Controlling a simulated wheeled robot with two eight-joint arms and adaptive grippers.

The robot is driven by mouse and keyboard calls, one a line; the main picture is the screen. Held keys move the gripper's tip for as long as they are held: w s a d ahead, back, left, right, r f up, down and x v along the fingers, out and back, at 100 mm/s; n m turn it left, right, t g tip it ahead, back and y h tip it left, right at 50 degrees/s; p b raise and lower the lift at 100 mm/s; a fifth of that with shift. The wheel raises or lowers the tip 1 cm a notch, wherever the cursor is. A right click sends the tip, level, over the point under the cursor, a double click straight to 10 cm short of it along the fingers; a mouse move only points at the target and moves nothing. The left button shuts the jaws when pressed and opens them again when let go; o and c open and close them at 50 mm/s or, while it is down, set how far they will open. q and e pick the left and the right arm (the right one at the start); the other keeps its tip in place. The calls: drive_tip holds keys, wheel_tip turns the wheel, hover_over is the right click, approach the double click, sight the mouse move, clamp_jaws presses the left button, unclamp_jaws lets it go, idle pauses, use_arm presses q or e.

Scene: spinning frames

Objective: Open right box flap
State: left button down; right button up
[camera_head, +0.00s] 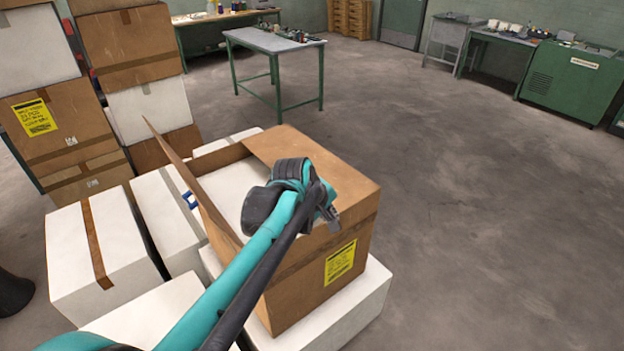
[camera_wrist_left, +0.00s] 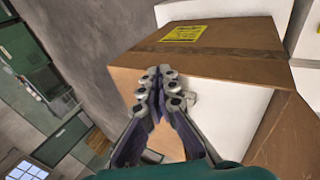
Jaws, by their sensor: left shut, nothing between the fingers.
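A brown cardboard box (camera_head: 298,285) with a yellow label stands on a white box, its label side also at the top of the left wrist view (camera_wrist_left: 230,33). Its right flap (camera_head: 310,155) lies about flat over the right part of the top. Its left flap (camera_head: 202,195) stands up, tilted outward. White contents show between the flaps. My left gripper (camera_head: 333,222) is over the box top near the label side. In the left wrist view the gripper (camera_wrist_left: 156,76) is shut and empty at the right flap's inner edge; contact is unclear. My arm hides part of the opening.
White boxes (camera_head: 100,250) crowd the left of the brown box. Tall stacks of cartons (camera_head: 135,45) rise behind them. The floor (camera_head: 480,220) on the right is clear. A green-legged table (camera_head: 272,40) and workbenches stand farther back.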

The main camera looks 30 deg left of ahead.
use_arm(q)
drive_tip(key=w+a+f+n+h+p, duration=0.1)
drive_tip(key=w+a+f+n+p, duration=0.2)
drive_tip(key=w+a+n, duration=0.7)
drive_tip(key=w+a+f+n+h+p, duration=0.1)
drive_tip(key=w+a+f+n+p, duration=0.15)
drive_tip(key=w+a+n, duration=0.75)
drive_tip(key=f, duration=0.2)
drive_tip(key=w+f+m+b, duration=0.1)
drive_tip(key=f, duration=0.1)
drive_tip(key=f+m, duration=0.1)
drive_tip(key=f, duration=0.2)
drive_tip(key=shift+w+a+t+b, duration=0.15)
drive_tip(key=shift+w+t+b, duration=0.15)
drive_tip(key=shift+b, duration=0.1)
drive_tip(key=shift+w+f, duration=0.3)
drive_tip(key=shift+f, duration=0.15)
drive_tip(key=shift+d, duration=0.2)
